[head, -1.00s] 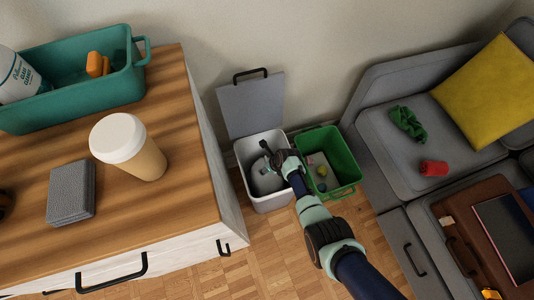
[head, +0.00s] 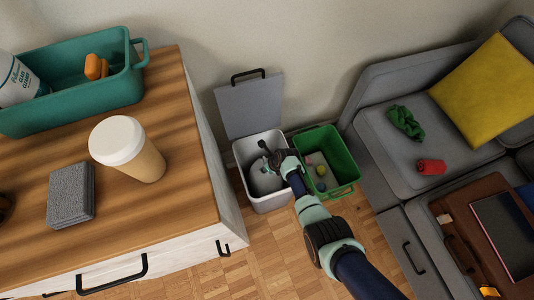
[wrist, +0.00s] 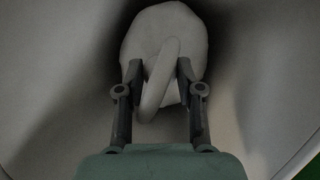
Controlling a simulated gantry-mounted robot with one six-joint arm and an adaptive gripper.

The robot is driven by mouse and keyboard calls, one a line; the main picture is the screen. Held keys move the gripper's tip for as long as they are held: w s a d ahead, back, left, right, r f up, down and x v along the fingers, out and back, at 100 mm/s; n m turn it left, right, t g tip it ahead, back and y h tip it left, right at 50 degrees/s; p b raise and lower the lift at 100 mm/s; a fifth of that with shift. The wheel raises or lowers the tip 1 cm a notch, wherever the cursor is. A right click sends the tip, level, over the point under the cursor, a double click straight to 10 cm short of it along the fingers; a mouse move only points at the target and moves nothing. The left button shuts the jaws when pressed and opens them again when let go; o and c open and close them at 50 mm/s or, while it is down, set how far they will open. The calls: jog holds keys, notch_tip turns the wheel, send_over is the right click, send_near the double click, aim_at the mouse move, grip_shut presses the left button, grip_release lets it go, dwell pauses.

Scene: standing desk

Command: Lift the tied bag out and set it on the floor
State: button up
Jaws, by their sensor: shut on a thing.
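The tied bag (wrist: 165,25) is pale grey with a loop at its top, seen in the wrist view. It is inside the white bin (head: 268,203), whose grey lid (head: 250,105) stands open behind it. My gripper (wrist: 158,70) is shut on the bag's loop, with one finger on each side. In the head view my gripper (head: 267,150) is over the bin opening and hides most of the bag. The parquet floor (head: 275,245) shows in front of the bins.
An open green bin (head: 345,170) with several small coloured items stands just right of the white bin. A grey sofa (head: 390,150) is farther right. The wooden cabinet (head: 190,215) is close on the left. Floor in front of the bins is clear.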

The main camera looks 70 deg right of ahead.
notch_tip(320, 180, up, 28)
jog(key=p, duration=1.6)
jog(key=shift+p, duration=0.35)
notch_tip(320, 180, up, 12)
jog(key=p, duration=1.4)
jog(key=shift+p, duration=0.35)
jog(key=shift+f, duration=0.15)
